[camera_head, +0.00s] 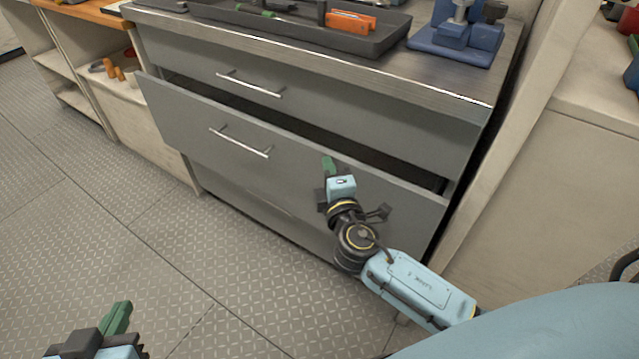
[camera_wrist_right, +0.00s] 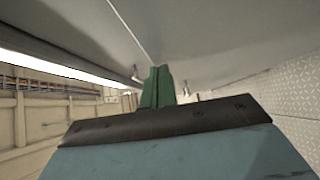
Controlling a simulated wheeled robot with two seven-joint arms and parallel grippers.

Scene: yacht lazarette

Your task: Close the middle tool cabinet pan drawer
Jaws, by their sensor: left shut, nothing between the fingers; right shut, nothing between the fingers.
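The middle pan drawer (camera_head: 180,118) of the grey tool cabinet stands partly open, its front out from the cabinet with a dark gap above it. Its bar handle (camera_head: 240,142) is left of my right gripper. My right gripper (camera_head: 329,165) is shut and empty, at the right part of the drawer front near its top edge. I cannot tell whether it touches. In the right wrist view its green fingers (camera_wrist_right: 158,86) are together close to a grey panel. My left gripper (camera_head: 117,317) is shut and empty, low over the floor at bottom left, away from the cabinet.
The upper drawer (camera_head: 330,105) with its own handle looks closed. A dark tray (camera_head: 375,44) of tools and a blue vise (camera_head: 455,38) stand on the countertop. A pale panel (camera_head: 500,140) borders the cabinet at right. The floor (camera_head: 110,215) at left is clear.

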